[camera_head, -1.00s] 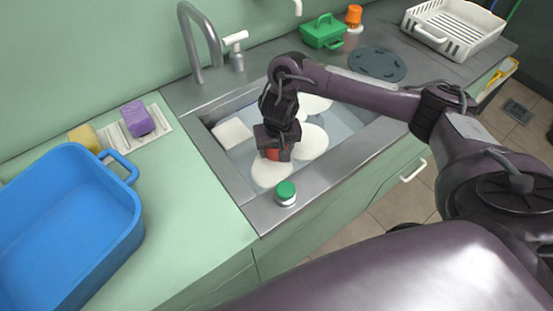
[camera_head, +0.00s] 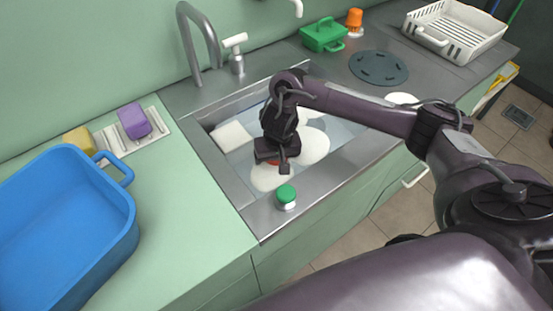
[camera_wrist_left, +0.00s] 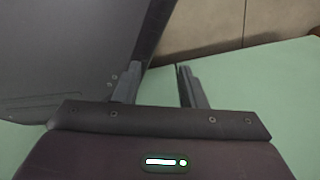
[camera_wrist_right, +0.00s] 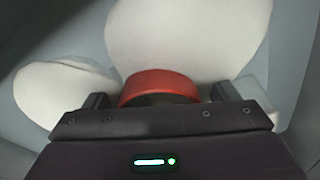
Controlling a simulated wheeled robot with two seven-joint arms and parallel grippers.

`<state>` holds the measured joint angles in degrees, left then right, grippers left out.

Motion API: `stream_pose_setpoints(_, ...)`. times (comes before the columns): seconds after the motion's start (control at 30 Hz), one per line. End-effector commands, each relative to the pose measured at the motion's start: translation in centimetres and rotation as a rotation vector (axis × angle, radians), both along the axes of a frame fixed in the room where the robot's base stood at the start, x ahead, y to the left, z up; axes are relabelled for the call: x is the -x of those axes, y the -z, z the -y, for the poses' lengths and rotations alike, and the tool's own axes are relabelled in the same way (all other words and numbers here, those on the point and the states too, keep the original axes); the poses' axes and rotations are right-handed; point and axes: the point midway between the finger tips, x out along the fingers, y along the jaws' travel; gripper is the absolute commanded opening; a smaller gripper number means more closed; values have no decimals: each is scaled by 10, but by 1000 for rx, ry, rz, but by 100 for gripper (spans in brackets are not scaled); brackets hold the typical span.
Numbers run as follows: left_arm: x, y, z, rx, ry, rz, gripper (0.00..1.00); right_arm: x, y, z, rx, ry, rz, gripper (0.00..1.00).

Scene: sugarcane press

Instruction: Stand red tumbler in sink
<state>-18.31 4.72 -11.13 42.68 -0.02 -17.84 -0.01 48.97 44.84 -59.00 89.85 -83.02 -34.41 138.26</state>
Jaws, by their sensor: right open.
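The red tumbler (camera_wrist_right: 158,85) is in the sink (camera_head: 230,180), among white plates (camera_head: 313,147). In the right wrist view I see its round red rim between my open fingers, with a gap on either side. My right gripper (camera_head: 280,160) reaches down into the sink over it and hides most of it in the head view; only a sliver of red shows there. The tumbler's base is hidden, so I cannot tell how it rests. My left gripper (camera_wrist_left: 157,85) has its fingers apart and nothing between them, above a pale green surface; it is outside the head view.
A green-capped jar (camera_head: 286,195) stands on the sink's front edge. The faucet (camera_head: 197,40) rises behind. A blue tub (camera_head: 65,220), a purple sponge (camera_head: 134,121) and a yellow sponge (camera_head: 80,139) are at left. A green box (camera_head: 323,35) and white rack (camera_head: 455,30) stand at the back.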

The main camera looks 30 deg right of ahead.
Motion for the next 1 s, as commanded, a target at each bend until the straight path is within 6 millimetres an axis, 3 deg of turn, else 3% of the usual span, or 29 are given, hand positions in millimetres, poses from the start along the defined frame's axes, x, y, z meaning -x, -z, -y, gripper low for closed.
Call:
stream_pose_setpoints(0.27,0,-5,0,1,1,3,37,0,-12,0,-1,1,1,80)
stream_pose_setpoints(0.43,37,-10,-9,-6,6,-19,37,3,-38,-1,1,0,3,80)
stream_pose_setpoints(0.7,32,-52,-7,-3,5,-14,37,12,-98,-3,1,-1,4,80)
stream_pose_setpoints(1.0,32,-66,-7,-3,5,-14,37,17,-122,-4,1,1,0,80)
